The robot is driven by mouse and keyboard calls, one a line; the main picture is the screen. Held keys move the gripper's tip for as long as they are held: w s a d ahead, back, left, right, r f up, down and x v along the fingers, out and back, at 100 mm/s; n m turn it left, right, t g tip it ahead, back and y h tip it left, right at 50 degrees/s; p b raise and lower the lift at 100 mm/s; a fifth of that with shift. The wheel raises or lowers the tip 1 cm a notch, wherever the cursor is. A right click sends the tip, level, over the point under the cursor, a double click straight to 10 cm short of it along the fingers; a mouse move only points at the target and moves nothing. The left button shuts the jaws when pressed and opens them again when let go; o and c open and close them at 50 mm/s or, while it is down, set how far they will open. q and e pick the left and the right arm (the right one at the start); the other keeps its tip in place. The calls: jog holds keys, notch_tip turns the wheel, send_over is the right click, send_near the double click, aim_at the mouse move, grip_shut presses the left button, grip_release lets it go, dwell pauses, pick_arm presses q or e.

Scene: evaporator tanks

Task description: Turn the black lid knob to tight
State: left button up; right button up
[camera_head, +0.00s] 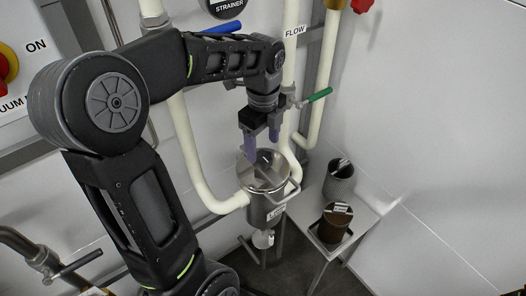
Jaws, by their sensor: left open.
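A small steel tank (265,207) stands below the middle of the picture, with a shiny round top (264,172) and a label on its front. My left gripper (262,146) is above this top, pointing down, with its two purple fingers apart and nothing seen between them. The fingers cover part of the top's back edge. I cannot make out the black lid knob; it may be hidden behind the fingers or too small to tell. My right gripper is not in view.
Cream pipes (190,150) run beside and behind the tank. A green-handled valve (319,95) is just right of the gripper, and a blue handle (222,28) is above. A grey cup (340,180) and a brown container (334,222) stand at right. The white wall is clear.

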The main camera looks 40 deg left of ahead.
aim_at(263, 157)
pick_arm(q)
jog(key=shift+r, duration=1.8)
